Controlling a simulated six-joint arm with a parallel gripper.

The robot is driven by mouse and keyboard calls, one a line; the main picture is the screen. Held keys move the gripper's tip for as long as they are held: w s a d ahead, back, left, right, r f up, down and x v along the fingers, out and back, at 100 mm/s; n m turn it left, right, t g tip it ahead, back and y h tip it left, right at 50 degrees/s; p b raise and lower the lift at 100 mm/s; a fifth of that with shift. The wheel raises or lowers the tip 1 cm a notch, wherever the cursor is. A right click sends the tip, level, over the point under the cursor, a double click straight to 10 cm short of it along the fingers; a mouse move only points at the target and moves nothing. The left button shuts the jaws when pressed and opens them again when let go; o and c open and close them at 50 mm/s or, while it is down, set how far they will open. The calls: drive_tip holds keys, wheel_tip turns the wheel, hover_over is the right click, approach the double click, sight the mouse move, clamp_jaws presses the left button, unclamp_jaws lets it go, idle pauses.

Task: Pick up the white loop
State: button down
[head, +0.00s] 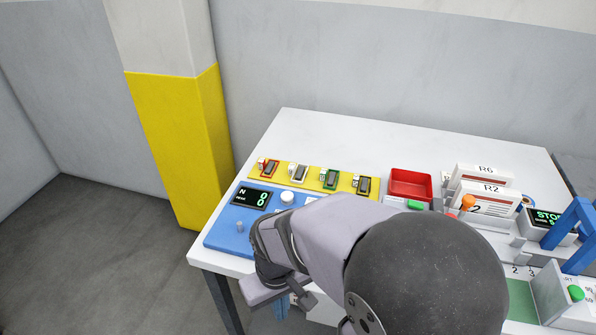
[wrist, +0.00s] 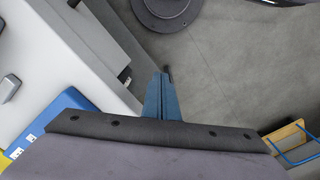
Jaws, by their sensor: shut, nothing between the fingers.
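The white loop (head: 299,173) sits on the yellow strip (head: 314,179) on the white table, between a red loop (head: 268,167) on its left and a green loop (head: 330,178) on its right. A dark loop (head: 363,184) is at the strip's right end. My gripper (head: 281,307) is in front of the blue panel, near the table's front edge and well apart from the white loop. In the wrist view its blue fingers (wrist: 163,98) are shut with nothing between them. The white loop cannot be made out in the wrist view.
A blue panel (head: 228,234) with a display (head: 251,198) and a white knob (head: 287,197) lies before the strip. A red tray (head: 410,184), white label stands (head: 487,201) and blue frames (head: 573,222) stand to the right. The table's back is clear.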

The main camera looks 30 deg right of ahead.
drive_tip(key=c, duration=2.5)
unclamp_jaws()
drive_tip(key=o, duration=1)
